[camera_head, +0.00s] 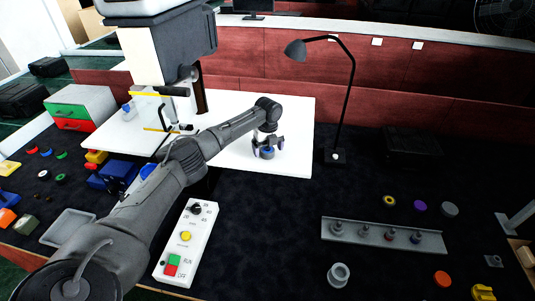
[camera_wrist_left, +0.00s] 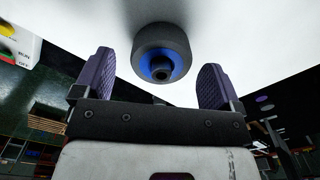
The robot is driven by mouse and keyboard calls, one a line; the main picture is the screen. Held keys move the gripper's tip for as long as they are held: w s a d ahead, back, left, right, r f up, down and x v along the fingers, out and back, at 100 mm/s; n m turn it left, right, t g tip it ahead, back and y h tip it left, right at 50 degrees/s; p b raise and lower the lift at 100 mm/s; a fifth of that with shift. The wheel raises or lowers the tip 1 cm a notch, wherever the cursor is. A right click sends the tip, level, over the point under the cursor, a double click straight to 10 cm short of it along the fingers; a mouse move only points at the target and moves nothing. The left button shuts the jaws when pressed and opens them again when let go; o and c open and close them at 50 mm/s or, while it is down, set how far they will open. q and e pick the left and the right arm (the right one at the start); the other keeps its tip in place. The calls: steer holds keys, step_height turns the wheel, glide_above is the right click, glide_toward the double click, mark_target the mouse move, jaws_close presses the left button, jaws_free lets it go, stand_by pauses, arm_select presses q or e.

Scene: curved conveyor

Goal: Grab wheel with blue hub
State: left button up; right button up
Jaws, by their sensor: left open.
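The wheel with the blue hub (camera_head: 267,153) rests on the white surface (camera_head: 297,125), near its right side. In the left wrist view the wheel (camera_wrist_left: 161,40) is dark grey with a blue hub and a dark centre. My left gripper (camera_head: 268,146) is over the wheel. In the left wrist view its two purple-padded fingers stand apart, one on each side of the wheel, with gaps between. The fingers do not visibly touch it. My right gripper is in neither view.
A black desk lamp (camera_head: 345,97) stands right of the white surface. A white control box (camera_head: 187,243) lies in front. A grey rack with pegs (camera_head: 382,236) and loose coloured discs are at the right. A machine with a yellow bar (camera_head: 156,95) stands at the left back.

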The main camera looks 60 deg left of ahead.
arm_select(q)
steer(key=shift+f, duration=0.35)
steer(key=c, duration=1)
